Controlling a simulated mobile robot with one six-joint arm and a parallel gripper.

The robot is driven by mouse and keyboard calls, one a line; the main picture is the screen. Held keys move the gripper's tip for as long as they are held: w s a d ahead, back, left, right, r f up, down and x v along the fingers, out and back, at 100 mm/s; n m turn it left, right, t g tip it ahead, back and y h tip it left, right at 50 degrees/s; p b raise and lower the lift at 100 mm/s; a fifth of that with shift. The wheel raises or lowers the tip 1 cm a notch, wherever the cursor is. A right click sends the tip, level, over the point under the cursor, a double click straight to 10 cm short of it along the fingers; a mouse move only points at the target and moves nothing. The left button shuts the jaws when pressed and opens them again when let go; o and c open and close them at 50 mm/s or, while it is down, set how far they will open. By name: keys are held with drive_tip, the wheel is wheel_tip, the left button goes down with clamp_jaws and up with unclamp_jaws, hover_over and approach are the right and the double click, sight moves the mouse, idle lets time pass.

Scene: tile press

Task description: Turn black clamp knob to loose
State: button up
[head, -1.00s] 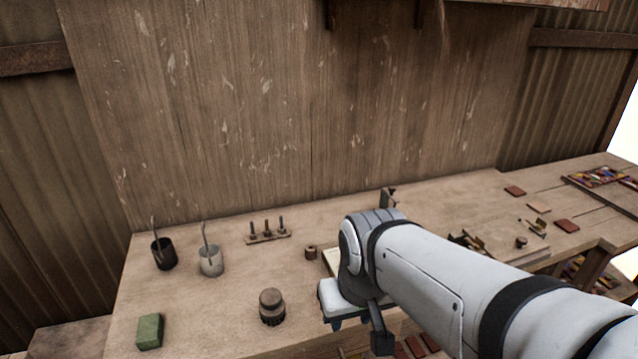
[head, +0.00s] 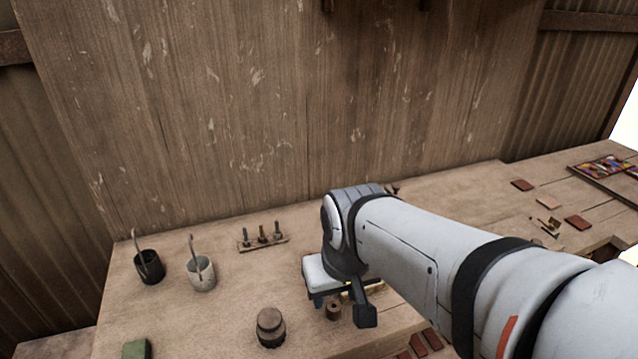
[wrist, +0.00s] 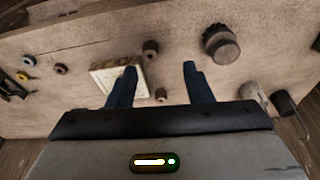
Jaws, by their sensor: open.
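My gripper (wrist: 160,68) is open and points down over the bench, with nothing between its fingers. In the wrist view, its left finger overlaps a cream rectangular block (wrist: 107,80). Two small brown cylinders stand near the block, one toward the bench's front edge (wrist: 150,48) and one between the fingers in the picture (wrist: 160,95). I cannot pick out a black clamp knob for certain. In the head view, my arm hides most of the block's area. A small dark part (head: 394,189) shows just behind my arm.
A dark round stamp-like piece (head: 270,328) stands left of my gripper. A black cup (head: 149,268), a pale cup (head: 201,275) and a peg rack (head: 263,241) stand farther left. A green block (head: 137,349) lies at front left. Loose tiles (head: 578,222) lie right. A wooden wall rises behind.

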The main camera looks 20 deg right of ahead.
drive_tip(key=shift+o, duration=1)
drive_tip(key=w+d+r+m+y+p, duration=0.1)
drive_tip(key=w+d+r+m+p, duration=0.2)
drive_tip(key=w+m, duration=0.2)
drive_tip(key=shift+w+d+m+g, duration=0.3)
drive_tip(key=shift+m+g, duration=0.1)
drive_tip(key=shift+m, duration=0.2)
drive_tip(key=w+d+m+y+p, duration=0.3)
drive_tip(key=w+d+m+p, duration=0.2)
drive_tip(key=w+d+m, duration=0.85)
drive_tip(key=f+m, duration=0.1)
drive_tip(key=f, duration=0.1)
drive_tip(key=a+f, duration=0.1)
drive_tip(key=f, duration=0.2)
drive_tip(key=f+m, duration=0.1)
drive_tip(key=f, duration=0.1)
drive_tip(key=shift+s+a+f+m+p, duration=0.15)
drive_tip(key=shift+s+a+m+p, duration=0.2)
drive_tip(key=shift+a, duration=0.05)
drive_tip(key=shift+c, duration=0.5)
